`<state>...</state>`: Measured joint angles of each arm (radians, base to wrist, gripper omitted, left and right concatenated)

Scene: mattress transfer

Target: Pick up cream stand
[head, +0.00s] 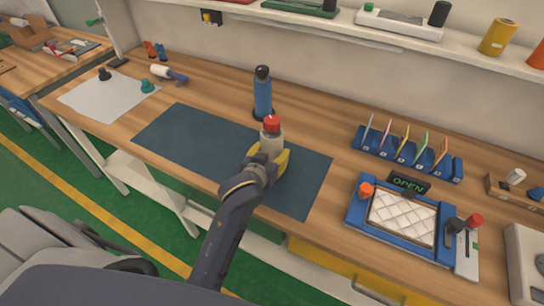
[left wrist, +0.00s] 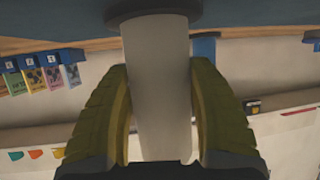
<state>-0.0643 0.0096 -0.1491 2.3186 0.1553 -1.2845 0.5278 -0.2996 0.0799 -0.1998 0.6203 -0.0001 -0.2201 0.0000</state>
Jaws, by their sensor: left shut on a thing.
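The cream stand (head: 271,141) has a red top and stands upright over the dark mat (head: 190,143). My left gripper (head: 268,158) has yellow fingers on either side of its body and is shut on it. In the left wrist view, which is upside down, the pale body of the cream stand (left wrist: 160,90) lies between the two fingers (left wrist: 160,110), with its dark round base at the top. I cannot tell whether the base touches the mat. My right gripper is not in view.
A blue stand (head: 262,95) with a black top stands just behind the cream one. To the right are a blue rack (head: 405,158) with coloured cards and a blue-framed tray with a quilted white pad (head: 402,218). A pale sheet (head: 105,95) lies at left. The mat's left part is clear.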

